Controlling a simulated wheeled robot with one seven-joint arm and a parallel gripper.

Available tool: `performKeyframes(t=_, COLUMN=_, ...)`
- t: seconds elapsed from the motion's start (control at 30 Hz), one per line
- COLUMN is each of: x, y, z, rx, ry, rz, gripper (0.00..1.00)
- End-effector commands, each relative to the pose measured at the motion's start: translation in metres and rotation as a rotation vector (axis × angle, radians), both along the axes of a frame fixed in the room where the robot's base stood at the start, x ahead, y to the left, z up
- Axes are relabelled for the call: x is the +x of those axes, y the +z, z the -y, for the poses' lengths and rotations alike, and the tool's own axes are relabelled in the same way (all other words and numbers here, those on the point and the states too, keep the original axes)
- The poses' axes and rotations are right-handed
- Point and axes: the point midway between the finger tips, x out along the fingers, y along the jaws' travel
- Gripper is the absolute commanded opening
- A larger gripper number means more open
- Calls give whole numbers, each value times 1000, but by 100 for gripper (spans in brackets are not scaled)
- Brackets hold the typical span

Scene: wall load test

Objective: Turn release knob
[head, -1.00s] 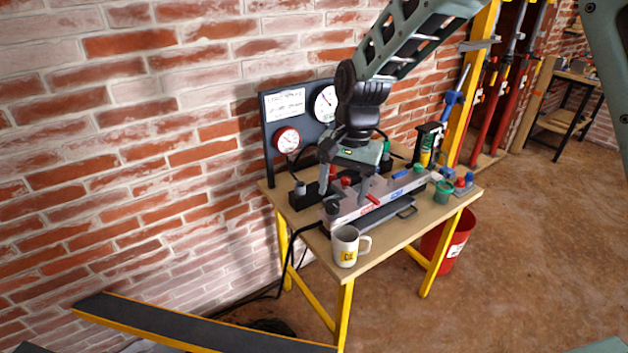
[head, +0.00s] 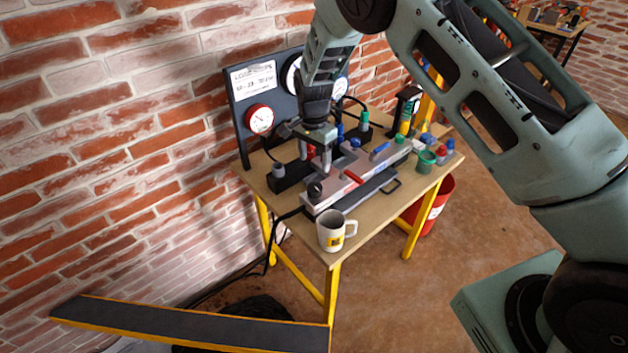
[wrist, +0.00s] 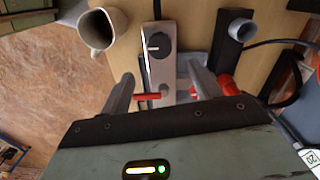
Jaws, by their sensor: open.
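A round black knob (head: 315,189) sits on the near left end of a grey pump body (head: 330,192) on the workbench. In the wrist view the knob (wrist: 157,44) shows a pale line across its face. My gripper (head: 315,160) points down above that end of the pump. In the wrist view my gripper (wrist: 160,75) is open and empty, its fingers on either side of the pump body. The knob appears just beyond the fingertips, apart from them. A red lever (wrist: 147,96) on the pump shows between the fingers.
A white mug (head: 331,231) stands close to the knob end, at the bench's front edge. Behind are a gauge panel (head: 241,108) with a red gauge (head: 259,119), and a black block with a grey cap (head: 279,171). Bottles and a green cup (head: 426,161) stand to the right.

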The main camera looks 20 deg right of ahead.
Motion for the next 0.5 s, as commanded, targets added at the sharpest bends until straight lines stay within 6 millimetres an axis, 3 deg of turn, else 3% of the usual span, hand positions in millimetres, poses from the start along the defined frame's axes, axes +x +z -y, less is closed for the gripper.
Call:
performKeyframes(t=0.3, x=-2, y=-63, z=1, rx=0, ry=0, rz=-4, gripper=63)
performKeyframes(t=0.5, x=-2, y=-90, z=0, rx=0, ry=1, rz=-1, gripper=63)
